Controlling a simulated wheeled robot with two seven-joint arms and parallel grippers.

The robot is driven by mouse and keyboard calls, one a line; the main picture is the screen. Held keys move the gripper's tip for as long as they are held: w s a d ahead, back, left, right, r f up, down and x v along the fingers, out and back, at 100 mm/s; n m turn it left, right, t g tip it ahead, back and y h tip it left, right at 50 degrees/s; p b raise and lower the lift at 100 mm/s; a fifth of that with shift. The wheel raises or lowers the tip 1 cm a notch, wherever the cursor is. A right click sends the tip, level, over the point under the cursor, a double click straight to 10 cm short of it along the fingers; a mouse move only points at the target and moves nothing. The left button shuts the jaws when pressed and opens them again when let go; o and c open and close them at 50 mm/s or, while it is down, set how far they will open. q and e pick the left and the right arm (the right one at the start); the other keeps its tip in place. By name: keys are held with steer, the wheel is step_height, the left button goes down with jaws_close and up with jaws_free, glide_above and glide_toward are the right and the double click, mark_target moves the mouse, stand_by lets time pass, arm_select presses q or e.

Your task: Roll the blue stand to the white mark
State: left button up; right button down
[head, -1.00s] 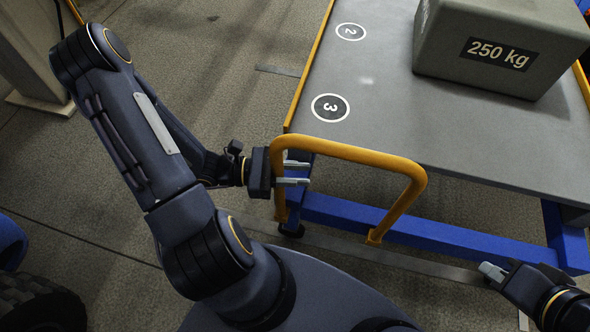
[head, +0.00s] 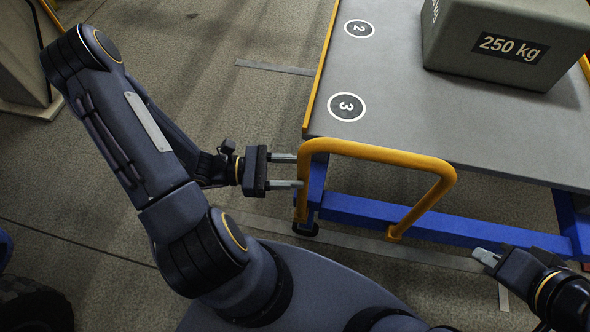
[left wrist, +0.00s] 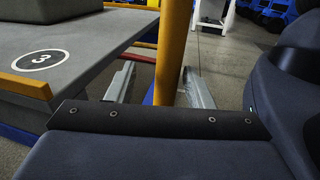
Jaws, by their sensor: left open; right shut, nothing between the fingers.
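The blue stand has a blue frame (head: 400,220), a grey top (head: 400,130) and a yellow handle (head: 385,153) at its near end. It also shows at the left of the left wrist view (left wrist: 95,40). My left gripper (head: 300,171) is open at the handle's left post. In the left wrist view the post (left wrist: 172,50) stands between the fingers, with a gap on each side. In the head view the fingertips only just reach it. My right gripper (head: 486,257) is shut and empty, just in front of the stand's lower beam. A short whitish strip (head: 503,297) lies on the floor beside it.
A grey 250 kg block (head: 505,45) rests on the stand's top. Pale floor strips lie left of the stand (head: 275,67) and under its near end (head: 350,236); I cannot tell which is the mark.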

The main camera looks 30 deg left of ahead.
arm_select(q)
steer(key=p+v, duration=0.1)
steer(key=v, duration=0.6)
steer(key=shift+a, duration=0.25)
arm_select(e)
steer(key=shift+d+r, duration=0.1)
steer(key=shift+r, duration=0.5)
arm_select(q)
steer(key=shift+s, duration=0.15)
arm_select(e)
steer(key=c, duration=2.1)
jaws_free()
